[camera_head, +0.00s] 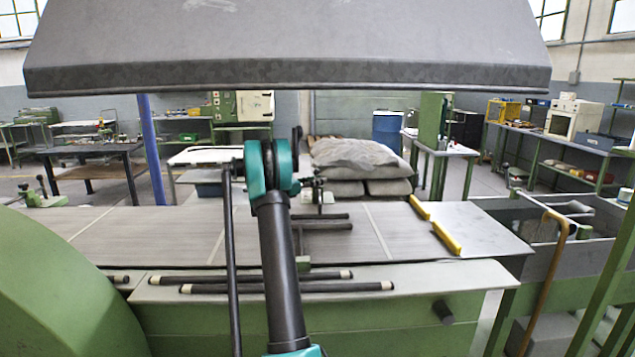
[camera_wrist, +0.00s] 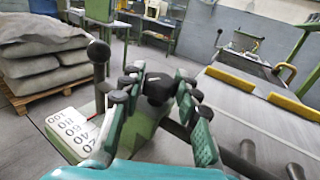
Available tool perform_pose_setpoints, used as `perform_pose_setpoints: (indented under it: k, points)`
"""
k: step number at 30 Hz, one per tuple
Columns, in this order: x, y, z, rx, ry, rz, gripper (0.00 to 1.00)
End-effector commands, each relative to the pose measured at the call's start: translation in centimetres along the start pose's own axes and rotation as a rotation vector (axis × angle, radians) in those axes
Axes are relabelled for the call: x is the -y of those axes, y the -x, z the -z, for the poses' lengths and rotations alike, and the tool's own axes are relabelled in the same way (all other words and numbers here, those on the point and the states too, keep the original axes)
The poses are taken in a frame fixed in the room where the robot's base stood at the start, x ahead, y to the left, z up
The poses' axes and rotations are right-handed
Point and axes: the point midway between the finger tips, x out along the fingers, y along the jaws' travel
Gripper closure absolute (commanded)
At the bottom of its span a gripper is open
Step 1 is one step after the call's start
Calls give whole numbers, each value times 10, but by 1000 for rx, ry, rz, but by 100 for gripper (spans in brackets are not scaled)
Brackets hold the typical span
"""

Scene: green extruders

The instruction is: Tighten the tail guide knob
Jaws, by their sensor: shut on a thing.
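In the wrist view, a dark round knob (camera_wrist: 157,92) sits between the fingers of my gripper (camera_wrist: 160,82). I take it to be the tail guide knob. The green-padded fingers with black joints close around it from both sides, so the gripper is shut on it. The knob's stem and lower part are hidden by the fingers. In the head view my arm covers most of this spot, and the knob cannot be made out there.
A black ball-topped post (camera_wrist: 99,75) stands left of the fingers, beside a white number scale (camera_wrist: 72,130). Dark rollers (camera_wrist: 247,155) lie close on the right. In the head view, yellow guides (camera_head: 433,224) lie on the right of the table, and a grey hood (camera_head: 290,45) hangs above.

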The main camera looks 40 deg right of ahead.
Motion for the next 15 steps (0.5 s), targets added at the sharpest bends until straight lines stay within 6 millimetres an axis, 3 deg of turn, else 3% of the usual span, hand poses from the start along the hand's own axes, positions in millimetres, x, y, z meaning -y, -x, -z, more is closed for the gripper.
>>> perform_pose_setpoints:
  k: [15]
  points:
    - [-2, -1, 1, 0, 0, 475, 97]
